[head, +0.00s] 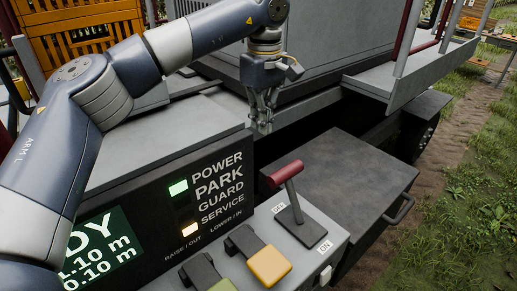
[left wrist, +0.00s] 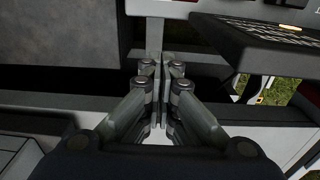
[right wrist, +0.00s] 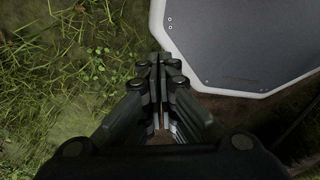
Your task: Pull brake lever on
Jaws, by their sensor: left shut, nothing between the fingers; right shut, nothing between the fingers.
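The brake lever (head: 294,203) has a red crosswise grip and a grey shaft on a dark base in the console's right corner. In the head view it leans up and left, toward the OFF label (head: 279,208); the ON label (head: 325,246) lies at the base's lower right. My left gripper (head: 262,120) is shut and empty, pointing down beyond and above the red grip, clear of it. Its closed fingers show in the left wrist view (left wrist: 158,60). My right gripper (right wrist: 158,62) is shut and empty over grass and dirt, outside the head view.
Yellow (head: 269,265) and green (head: 223,286) switches sit left of the lever. A display panel (head: 150,222) with one green and one pale yellow lamp lit stands behind them. A dark box (head: 345,170) lies right of the lever. A grey panel (right wrist: 235,45) is near my right gripper.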

